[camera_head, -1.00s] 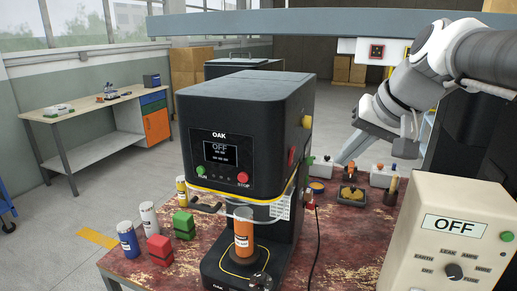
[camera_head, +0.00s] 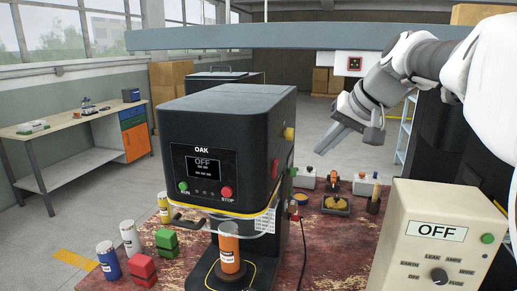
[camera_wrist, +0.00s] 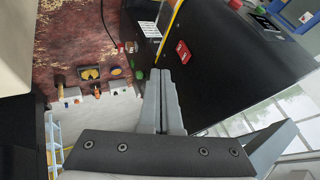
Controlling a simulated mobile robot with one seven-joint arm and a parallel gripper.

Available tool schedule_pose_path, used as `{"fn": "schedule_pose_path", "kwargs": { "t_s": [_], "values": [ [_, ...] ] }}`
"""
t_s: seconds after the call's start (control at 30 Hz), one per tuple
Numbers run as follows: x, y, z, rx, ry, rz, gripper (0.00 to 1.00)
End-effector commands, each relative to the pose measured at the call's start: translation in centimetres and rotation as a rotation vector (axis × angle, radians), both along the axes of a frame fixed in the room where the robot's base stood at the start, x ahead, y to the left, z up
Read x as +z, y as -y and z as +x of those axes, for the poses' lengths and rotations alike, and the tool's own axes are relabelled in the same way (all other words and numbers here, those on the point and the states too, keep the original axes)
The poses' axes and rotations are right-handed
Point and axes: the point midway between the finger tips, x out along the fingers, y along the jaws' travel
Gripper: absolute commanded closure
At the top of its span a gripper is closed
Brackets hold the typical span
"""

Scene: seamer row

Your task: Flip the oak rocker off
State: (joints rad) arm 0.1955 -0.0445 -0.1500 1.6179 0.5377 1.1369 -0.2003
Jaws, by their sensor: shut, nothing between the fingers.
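The black machine marked OAK (camera_head: 230,120) stands on the worn red table. A red part (camera_head: 276,170), which looks like a rocker switch, sits on its right side, seen edge-on. In the wrist view the red part (camera_wrist: 183,52) shows on the black side panel, ahead of and slightly right of my fingertips. Which way it is tipped is too small to tell. My gripper (camera_head: 319,150) is to the right of the machine, apart from it, pointing down and left. Its fingers are shut and empty in the wrist view (camera_wrist: 161,73).
Small switch boxes (camera_head: 364,185) stand on the table behind right. A cream box (camera_head: 430,215) reading OFF is at front right. A dark cable (camera_head: 303,250) hangs beside the machine.

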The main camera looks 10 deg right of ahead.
Motion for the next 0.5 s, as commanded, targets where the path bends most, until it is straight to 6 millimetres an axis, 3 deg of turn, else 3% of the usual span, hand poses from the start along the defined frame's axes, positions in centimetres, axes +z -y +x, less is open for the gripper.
{"fn": "schedule_pose_path", "kwargs": {
  "t_s": [0.4, 0.5],
  "values": [
    [-7.0, -2.7, 4.7, 0.003, -0.005, 0.001, 1.0],
    [-6.3, -4.3, 5.4, 0.005, 0.0, 0.0, 1.0]
  ]
}}
